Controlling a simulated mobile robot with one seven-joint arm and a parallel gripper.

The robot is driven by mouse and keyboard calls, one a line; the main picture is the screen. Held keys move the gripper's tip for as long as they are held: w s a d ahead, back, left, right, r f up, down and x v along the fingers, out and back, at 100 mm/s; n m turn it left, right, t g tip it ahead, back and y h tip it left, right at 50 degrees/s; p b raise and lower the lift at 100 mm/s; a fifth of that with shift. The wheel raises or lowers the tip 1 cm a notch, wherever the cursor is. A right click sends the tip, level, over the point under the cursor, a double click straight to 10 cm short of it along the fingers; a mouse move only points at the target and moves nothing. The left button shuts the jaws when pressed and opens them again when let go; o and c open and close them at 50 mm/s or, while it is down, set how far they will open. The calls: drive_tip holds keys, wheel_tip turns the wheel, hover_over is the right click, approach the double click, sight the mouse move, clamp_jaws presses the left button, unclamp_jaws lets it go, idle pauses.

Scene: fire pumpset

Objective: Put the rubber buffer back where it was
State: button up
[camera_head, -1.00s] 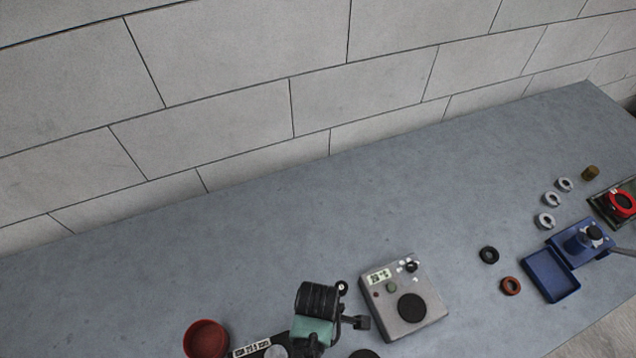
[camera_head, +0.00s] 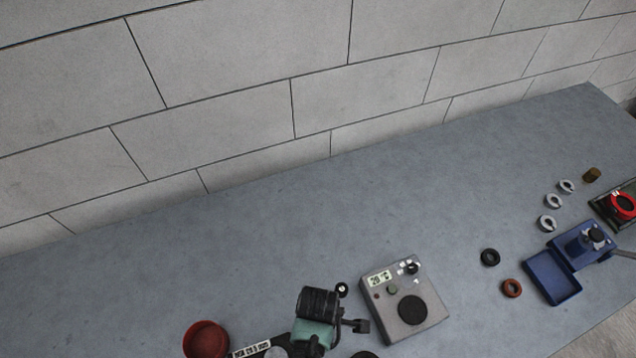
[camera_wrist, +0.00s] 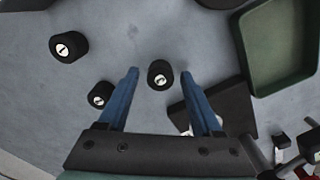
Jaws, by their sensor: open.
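In the wrist view, my gripper (camera_wrist: 159,78) is open, with its two blue fingers apart. A short black cylinder with a pale metal centre, which looks like a rubber buffer (camera_wrist: 160,67), shows between the fingertips. I cannot tell its depth below them, and no contact shows. Two similar black cylinders stand to the left: one at the upper left (camera_wrist: 68,46) and one near the left finger (camera_wrist: 101,95). The wrist view does not settle which one the task means. I cannot clearly make out my gripper or these cylinders in the head view.
A green tray (camera_wrist: 247,43) is at the upper right in the wrist view. A dark block (camera_wrist: 232,104) lies beside the right finger. In the head view, the bench (camera_head: 200,255) holds a grey instrument (camera_head: 430,306), a red bowl (camera_head: 206,337) and a blue tray (camera_head: 551,278). Its back middle is clear.

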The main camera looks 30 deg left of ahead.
wheel_tip(320, 180, up, 12)
drive_tip(key=shift+r, duration=0.2)
idle(0.4)
drive_tip(key=w+r+m+t+y, duration=0.2)
drive_tip(key=w+r+m+t, duration=0.6)
drive_tip(key=w+r, duration=1)
drive_tip(key=w+d+r+m+t, duration=0.1)
drive_tip(key=w+r+t, duration=0.2)
drive_tip(key=r, duration=0.5)
drive_tip(key=w+d+r+m+t, duration=0.1)
drive_tip(key=w+r+m+t, duration=0.15)
drive_tip(key=r, duration=0.45)
drive_tip(key=d+r+m+t, duration=0.35)
drive_tip(key=r+t, duration=0.25)
drive_tip(key=r, duration=1.1)
drive_tip(key=s+d+r+m+t+h, duration=0.1)
drive_tip(key=s+d+r+m+t, duration=0.1)
drive_tip(key=s+r, duration=0.4)
drive_tip(key=s+d+r+m+t+h, duration=0.1)
drive_tip(key=s+r+m+t, duration=0.3)
drive_tip(key=r, duration=0.9)
drive_tip(key=s+d+t, duration=0.1)
drive_tip(key=s+t, duration=0.1)
drive_tip(key=shift+s, duration=0.3)
